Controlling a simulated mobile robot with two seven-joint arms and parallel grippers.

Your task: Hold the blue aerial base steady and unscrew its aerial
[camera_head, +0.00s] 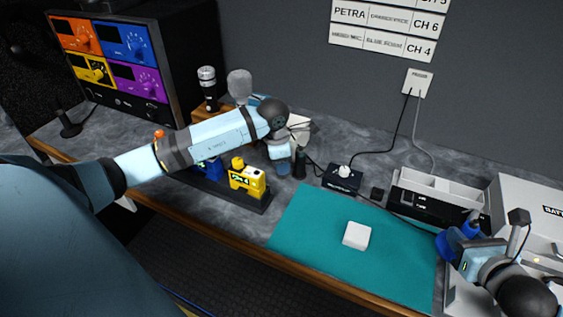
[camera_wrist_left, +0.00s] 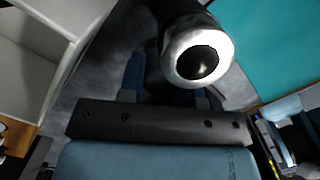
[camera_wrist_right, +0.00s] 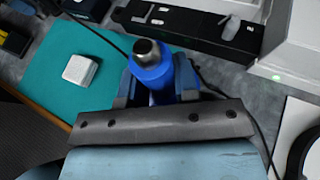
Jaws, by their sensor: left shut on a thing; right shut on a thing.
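My right gripper (camera_wrist_right: 160,85) is shut on an upright blue cylinder with a silver top (camera_wrist_right: 151,72), which looks like the blue aerial base. It also shows at the right edge of the head view (camera_head: 471,229). No long aerial can be made out on its silver top. My left gripper (camera_head: 291,165) is shut on a dark cylinder (camera_head: 300,163) behind the teal mat. In the left wrist view this cylinder has a pale ring around a dark round end (camera_wrist_left: 198,62). I cannot tell whether it is the aerial. The two grippers are far apart.
A white block (camera_head: 357,235) lies on the teal mat (camera_head: 310,270). A yellow radio (camera_head: 247,180) stands in a dark rack near the left arm. A black box with a knob (camera_head: 342,178) and a white open tray (camera_head: 440,188) stand behind the mat. Cables run nearby.

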